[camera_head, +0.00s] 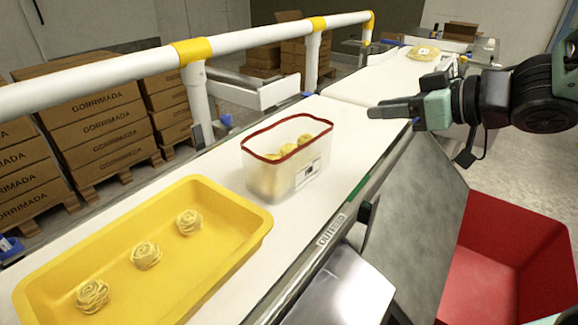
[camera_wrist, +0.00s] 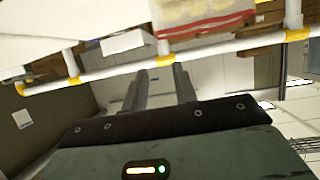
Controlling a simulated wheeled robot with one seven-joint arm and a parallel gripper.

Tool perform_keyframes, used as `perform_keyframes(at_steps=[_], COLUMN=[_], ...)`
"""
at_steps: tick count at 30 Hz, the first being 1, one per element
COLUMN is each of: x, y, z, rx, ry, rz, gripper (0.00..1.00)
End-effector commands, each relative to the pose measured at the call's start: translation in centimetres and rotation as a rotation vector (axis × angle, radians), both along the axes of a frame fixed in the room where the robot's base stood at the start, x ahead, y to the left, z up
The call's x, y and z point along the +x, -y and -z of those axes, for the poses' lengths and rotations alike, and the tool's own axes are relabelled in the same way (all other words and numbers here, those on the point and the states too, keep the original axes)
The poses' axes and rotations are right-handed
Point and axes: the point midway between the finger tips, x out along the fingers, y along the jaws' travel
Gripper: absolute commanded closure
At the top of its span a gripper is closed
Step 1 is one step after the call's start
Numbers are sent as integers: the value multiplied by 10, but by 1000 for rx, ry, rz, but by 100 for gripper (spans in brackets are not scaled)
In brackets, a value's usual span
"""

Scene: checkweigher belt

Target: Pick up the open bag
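The open bag (camera_head: 268,182) is a translucent, box-shaped pouch with a red rim, standing upright on the white belt. Several yellow pasta nests show inside it. In the wrist view part of the bag (camera_wrist: 205,22) shows at the top edge, with its red rim towards the fingers. My gripper (camera_head: 372,112) is to the right of the bag in the head view, raised and apart from it. In the wrist view its two dark fingers (camera_wrist: 160,76) are parted with nothing between them.
A yellow tray (camera_head: 228,262) with 3 pasta nests lies in front of the bag. A white rail (camera_head: 130,69) with yellow joints runs behind the belt (camera_head: 345,118). A closed bag (camera_head: 423,53) lies farther along. A red bin (camera_head: 510,235) stands at right; stacked cartons (camera_head: 95,125) stand behind.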

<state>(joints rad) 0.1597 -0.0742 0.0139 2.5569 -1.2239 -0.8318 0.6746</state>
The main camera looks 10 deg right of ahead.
Motion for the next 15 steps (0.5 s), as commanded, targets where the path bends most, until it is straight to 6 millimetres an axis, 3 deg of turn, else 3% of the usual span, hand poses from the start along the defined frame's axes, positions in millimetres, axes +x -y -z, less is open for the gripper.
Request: perform_keyframes(at_steps=[15], x=[67], y=[-58], z=[39], rx=[-3], ry=[-2], rz=[-3], gripper=[72])
